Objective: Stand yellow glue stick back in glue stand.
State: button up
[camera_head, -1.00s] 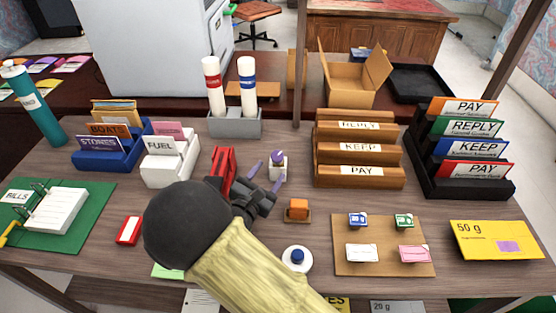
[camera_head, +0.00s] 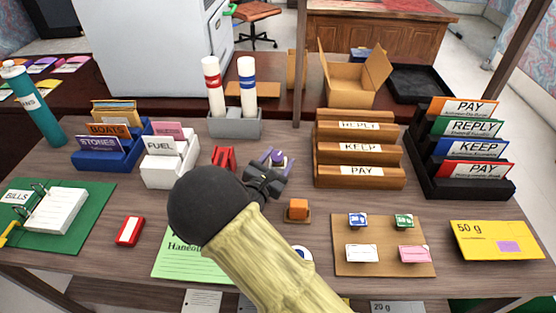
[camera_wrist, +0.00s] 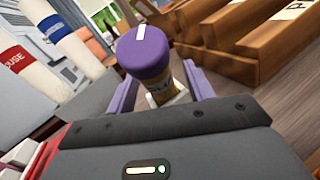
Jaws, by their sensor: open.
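The glue stick, with a purple cap and yellow body, stands near the middle of the desk; it shows in the wrist view (camera_wrist: 143,52) and, partly covered, in the head view (camera_head: 277,157). My gripper (camera_head: 275,161) is open, with its purple fingers on either side of the glue stick. In the wrist view my gripper (camera_wrist: 160,88) shows a finger left and right of the yellow body; contact cannot be told. A pale piece shows at the stick's base, but I cannot tell whether it is the glue stand.
A grey holder (camera_head: 235,127) with two white tubes stands behind left. The wooden letter rack (camera_head: 358,179) stands to the right. A red object (camera_head: 223,157) is left of the gripper, and a small orange block (camera_head: 297,208) is in front. A green sheet (camera_head: 190,262) lies at the front.

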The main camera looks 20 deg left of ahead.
jog(key=shift+c, duration=0.2)
grip_shut()
notch_tip(320, 180, up, 10)
jog(key=shift+r+p, duration=0.1)
jog(key=shift+p, duration=0.45)
dwell(0.4)
